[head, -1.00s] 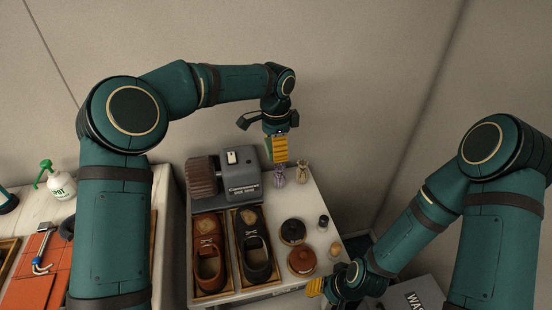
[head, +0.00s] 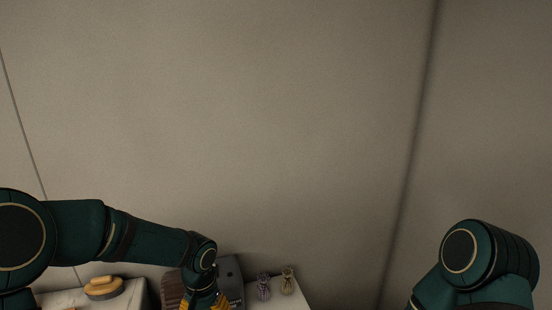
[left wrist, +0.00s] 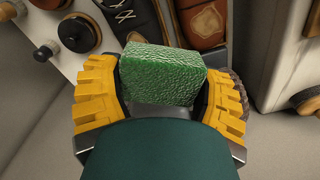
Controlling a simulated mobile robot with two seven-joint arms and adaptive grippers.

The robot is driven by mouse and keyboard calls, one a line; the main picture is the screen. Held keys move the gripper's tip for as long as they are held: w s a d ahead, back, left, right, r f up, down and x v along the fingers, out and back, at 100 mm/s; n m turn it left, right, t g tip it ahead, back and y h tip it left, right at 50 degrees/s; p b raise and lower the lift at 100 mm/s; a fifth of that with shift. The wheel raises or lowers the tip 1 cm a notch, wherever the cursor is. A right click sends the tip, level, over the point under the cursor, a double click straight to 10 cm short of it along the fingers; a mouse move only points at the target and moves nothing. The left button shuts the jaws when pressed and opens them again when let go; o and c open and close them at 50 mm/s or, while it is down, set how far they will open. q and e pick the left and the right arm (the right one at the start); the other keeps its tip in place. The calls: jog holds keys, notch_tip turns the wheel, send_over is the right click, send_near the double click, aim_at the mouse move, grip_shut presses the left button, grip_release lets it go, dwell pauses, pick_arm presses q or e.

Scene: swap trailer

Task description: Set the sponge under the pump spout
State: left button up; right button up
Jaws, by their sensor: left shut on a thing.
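The green sponge (left wrist: 160,75) is held between the yellow fingers of my left gripper (left wrist: 160,95) in the left wrist view. It is clear of the surfaces below, which show beyond it. In the head view my left gripper (head: 205,303) is at the bottom edge, cut off, in front of the dark machine; the sponge cannot be made out there. The pump bottle and its spout are in neither current view. My right gripper is out of view; only part of my right arm shows at lower right.
A dark machine (head: 231,278) and two small tied bags, purple (head: 263,287) and tan (head: 288,280), stand along the wall. A tan brush-like item (head: 103,288) lies at left. The left wrist view shows a black shoe (left wrist: 122,18), a brown shoe (left wrist: 203,22) and a black tin (left wrist: 77,33).

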pick_arm(q)
jog(key=shift+s+a+f+n, duration=0.25)
jog(key=shift+s+a+n, duration=0.15)
jog(key=shift+s, duration=0.15)
jog(key=shift+s+a+f+n, duration=0.25)
jog(key=shift+s+n, duration=0.15)
jog(key=shift+s, duration=0.1)
jog(key=s+f, duration=0.4)
jog(key=f, duration=0.1)
jog(key=shift+s+f, duration=0.3)
jog(key=shift+s, duration=0.05)
jog(key=shift+a, duration=0.1)
jog(key=shift+w, duration=0.1)
